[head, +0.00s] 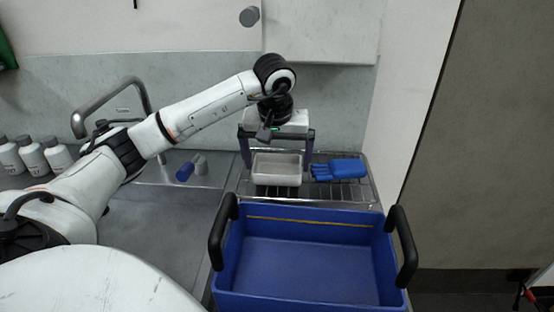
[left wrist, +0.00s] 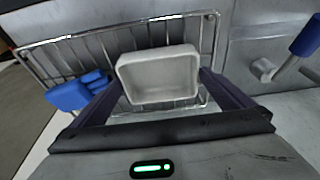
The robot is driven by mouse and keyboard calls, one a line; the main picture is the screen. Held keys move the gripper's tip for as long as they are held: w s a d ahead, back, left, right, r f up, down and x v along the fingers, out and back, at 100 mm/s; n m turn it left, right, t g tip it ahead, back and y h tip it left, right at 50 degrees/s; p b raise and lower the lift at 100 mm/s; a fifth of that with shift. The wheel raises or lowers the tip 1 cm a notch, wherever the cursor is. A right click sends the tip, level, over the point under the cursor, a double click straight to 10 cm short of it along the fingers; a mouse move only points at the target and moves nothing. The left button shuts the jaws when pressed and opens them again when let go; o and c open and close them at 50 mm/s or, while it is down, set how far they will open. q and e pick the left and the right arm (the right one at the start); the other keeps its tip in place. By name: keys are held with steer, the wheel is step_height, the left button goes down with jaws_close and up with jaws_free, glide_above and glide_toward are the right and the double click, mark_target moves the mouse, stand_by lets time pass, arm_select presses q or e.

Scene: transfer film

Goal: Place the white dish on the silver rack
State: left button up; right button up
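The white dish (head: 277,169) is an off-white rectangular tray on the silver wire rack (head: 340,196), behind the blue bin. In the left wrist view the dish (left wrist: 158,77) lies over the rack's wires (left wrist: 110,45), its inside facing the camera. My left gripper (head: 279,158) points down over the dish, with its fingers spread wide, one on each side of it. In the left wrist view the fingers (left wrist: 155,95) are apart along the dish's two ends. Small gaps seem to show, but I cannot tell whether the fingers touch it. My right gripper is not in view.
A blue glove-like object (head: 338,170) lies on the rack right of the dish. A blue bin (head: 311,265) with black handles stands in front and looks empty. A sink tap (head: 108,100), several white bottles (head: 33,156) and a blue cylinder (head: 185,172) are at left.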

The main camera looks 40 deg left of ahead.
arm_select(q)
steer(key=shift+r, duration=0.15)
steer(key=p+v, duration=0.1)
steer(key=v, duration=1.1)
steer(key=shift+s, duration=0.1)
steer(key=b+x, duration=0.1)
steer(key=x, duration=1.1)
steer(key=shift+f, duration=0.25)
steer(key=shift+r, duration=2.15)
